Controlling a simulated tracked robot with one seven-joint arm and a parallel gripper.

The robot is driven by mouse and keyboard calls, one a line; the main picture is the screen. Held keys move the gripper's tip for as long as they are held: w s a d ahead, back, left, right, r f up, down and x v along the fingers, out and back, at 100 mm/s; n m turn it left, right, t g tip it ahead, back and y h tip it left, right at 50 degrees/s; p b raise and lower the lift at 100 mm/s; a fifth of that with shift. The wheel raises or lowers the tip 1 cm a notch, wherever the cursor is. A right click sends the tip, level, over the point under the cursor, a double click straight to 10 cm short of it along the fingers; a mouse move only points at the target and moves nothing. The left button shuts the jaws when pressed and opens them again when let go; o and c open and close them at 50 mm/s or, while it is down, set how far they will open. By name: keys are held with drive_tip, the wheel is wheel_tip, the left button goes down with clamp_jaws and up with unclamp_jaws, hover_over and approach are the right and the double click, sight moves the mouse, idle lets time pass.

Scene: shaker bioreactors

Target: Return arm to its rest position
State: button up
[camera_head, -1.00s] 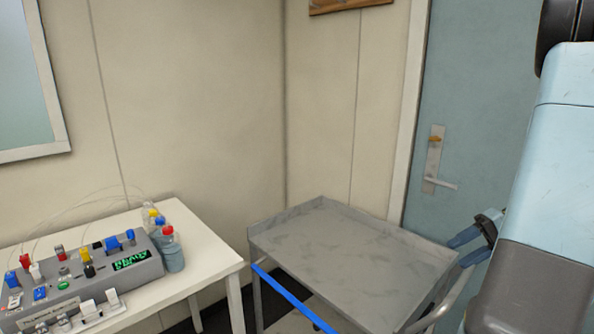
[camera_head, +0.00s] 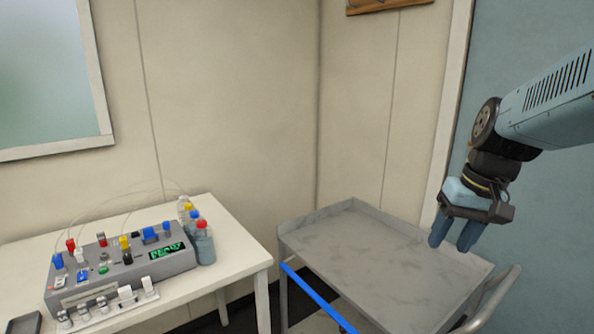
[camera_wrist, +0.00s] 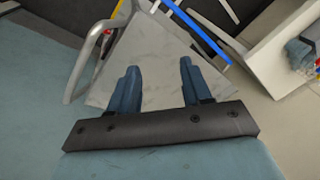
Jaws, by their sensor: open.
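My gripper (camera_head: 455,236) hangs at the right of the head view, pointing down above the right part of the grey cart. In the wrist view my gripper (camera_wrist: 157,72) shows two blue fingers spread apart with nothing between them. My arm reaches in from the right edge of the head view, and its further links are out of frame.
A grey metal cart (camera_head: 355,255) with a blue bar (camera_head: 318,297) and a curved handle (camera_head: 492,300) stands below my gripper. At left, a white table (camera_head: 240,257) bears a grey control box (camera_head: 125,272) and several capped bottles (camera_head: 203,243). A door and walls stand behind.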

drive_tip(key=s+a+r+n+t+h, duration=0.1)
drive_tip(key=s+a+r+t, duration=0.3)
drive_tip(key=shift+a+h, duration=0.2)
drive_tip(key=shift+h, duration=0.2)
drive_tip(key=shift+c, duration=0.5)
idle(1.9)
